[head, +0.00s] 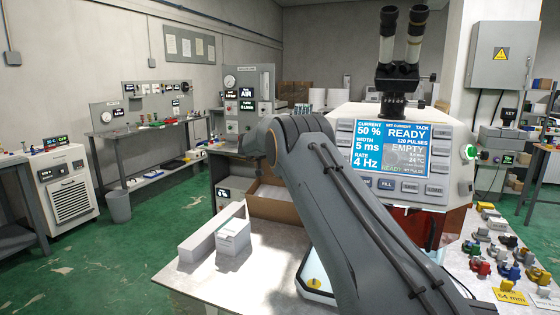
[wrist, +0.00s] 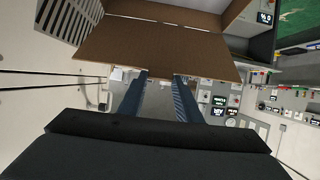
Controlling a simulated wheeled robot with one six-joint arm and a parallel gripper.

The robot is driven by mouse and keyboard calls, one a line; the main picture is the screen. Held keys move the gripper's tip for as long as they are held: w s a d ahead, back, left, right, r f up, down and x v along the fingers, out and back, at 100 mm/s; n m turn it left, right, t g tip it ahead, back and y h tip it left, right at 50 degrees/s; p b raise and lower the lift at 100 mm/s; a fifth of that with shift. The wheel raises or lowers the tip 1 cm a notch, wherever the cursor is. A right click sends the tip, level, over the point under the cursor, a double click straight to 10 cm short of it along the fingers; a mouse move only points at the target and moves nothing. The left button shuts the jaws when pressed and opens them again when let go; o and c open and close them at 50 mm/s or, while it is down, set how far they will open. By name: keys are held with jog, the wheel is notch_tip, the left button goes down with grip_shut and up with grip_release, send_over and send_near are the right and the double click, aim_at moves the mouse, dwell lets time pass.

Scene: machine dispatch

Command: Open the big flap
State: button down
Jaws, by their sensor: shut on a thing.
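A brown cardboard flap (wrist: 150,50) fills the upper middle of the wrist view, its lower edge at my fingertips. My gripper (wrist: 160,80) is shut on the flap at that edge; the two blue fingers stand some way apart. Exactly how the edge lies between the tips is hard to see. In the head view the open cardboard box (head: 285,209) stands on the table behind my arm, and its right side is hidden. My gripper is hidden in the head view.
A white carton (head: 233,236) and a long white block (head: 211,232) lie left of the box. A machine with a blue screen (head: 388,147) and a binocular eyepiece stands right of it. Several coloured parts (head: 497,250) sit at the table's right.

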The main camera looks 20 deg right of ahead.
jog(key=shift+w+r, duration=0.25)
jog(key=shift+r, duration=0.15)
jog(key=shift+d, duration=0.1)
jog(key=c, duration=1.3)
grip_release()
jog(key=shift+f, duration=0.15)
jog(key=shift+s, duration=0.1)
jog(key=b+v, duration=0.1)
jog(key=v, duration=0.6)
jog(key=shift+s+a+b, duration=0.25)
jog(key=shift+a+b, duration=0.05)
jog(key=shift+b, duration=0.1)
